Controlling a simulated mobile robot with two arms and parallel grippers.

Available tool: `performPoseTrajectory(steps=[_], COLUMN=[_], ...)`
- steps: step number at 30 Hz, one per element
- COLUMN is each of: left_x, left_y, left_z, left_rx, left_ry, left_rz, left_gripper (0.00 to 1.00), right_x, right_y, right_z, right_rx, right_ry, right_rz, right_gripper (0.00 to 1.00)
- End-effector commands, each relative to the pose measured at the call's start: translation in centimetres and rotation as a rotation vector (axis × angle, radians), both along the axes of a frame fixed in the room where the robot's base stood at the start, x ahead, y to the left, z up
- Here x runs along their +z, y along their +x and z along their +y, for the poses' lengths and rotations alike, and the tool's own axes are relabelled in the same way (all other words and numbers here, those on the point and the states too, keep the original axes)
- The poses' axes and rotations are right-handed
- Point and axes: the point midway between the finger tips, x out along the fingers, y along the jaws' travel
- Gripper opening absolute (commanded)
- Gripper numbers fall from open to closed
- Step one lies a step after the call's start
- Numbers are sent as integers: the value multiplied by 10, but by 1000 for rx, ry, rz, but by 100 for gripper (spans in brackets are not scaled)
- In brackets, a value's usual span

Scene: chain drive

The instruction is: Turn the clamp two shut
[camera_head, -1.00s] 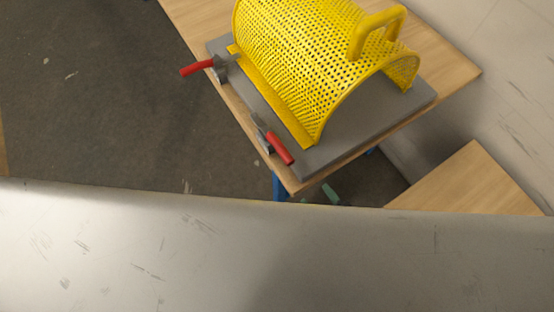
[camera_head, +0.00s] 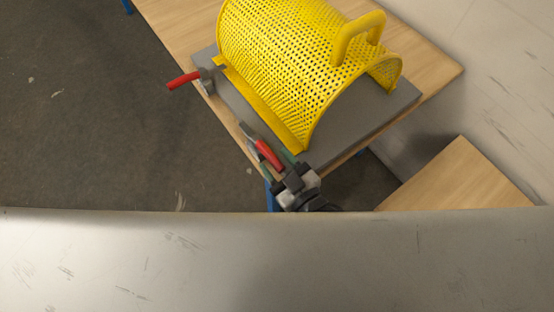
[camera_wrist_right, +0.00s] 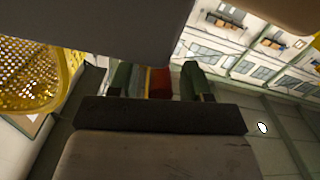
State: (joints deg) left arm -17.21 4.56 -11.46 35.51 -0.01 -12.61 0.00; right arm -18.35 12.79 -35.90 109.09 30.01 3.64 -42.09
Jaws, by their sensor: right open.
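Two toggle clamps with red handles stand along the left edge of the grey base plate (camera_head: 345,128); no label tells which is clamp two. The near clamp's red handle (camera_head: 268,153) points toward the lower right in the head view. My right gripper (camera_head: 276,163) is open, with its green-tipped fingers on either side of this handle's end. In the right wrist view the red handle (camera_wrist_right: 159,82) shows between the fingers (camera_wrist_right: 158,80); contact cannot be told. The far clamp's red handle (camera_head: 183,80) sticks out left, beyond the plate. My left gripper is not in view.
A yellow perforated guard (camera_head: 275,65) with a top handle (camera_head: 352,38) covers the plate, close beside the clamps. The plate lies on a wooden table (camera_head: 440,72). Another wooden surface (camera_head: 455,180) is at the right. Floor to the left is clear.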

Motion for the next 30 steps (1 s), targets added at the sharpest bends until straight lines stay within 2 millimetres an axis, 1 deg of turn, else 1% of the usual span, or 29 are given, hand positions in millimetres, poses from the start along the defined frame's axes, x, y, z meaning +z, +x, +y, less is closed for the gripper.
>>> performPoseTrajectory(steps=[8, 15, 17, 18, 25, 30], left_x=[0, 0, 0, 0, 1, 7], left_y=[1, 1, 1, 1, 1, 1], left_z=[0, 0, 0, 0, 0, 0], left_rx=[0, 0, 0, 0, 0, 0], left_ry=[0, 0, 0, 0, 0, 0], left_rz=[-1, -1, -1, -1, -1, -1], left_gripper=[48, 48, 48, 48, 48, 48], right_x=[0, 0, 0, 0, 0, 2], right_y=[1, 1, 1, 1, 1, -1], right_z=[1, 1, 1, 1, 0, -1], right_rx=[0, 0, 0, 0, -3, -28], right_ry=[0, 0, 0, 0, 1, 1], right_rz=[0, 0, 0, 0, 1, 2], right_gripper=[48, 12, 2, 0, 0, 0])
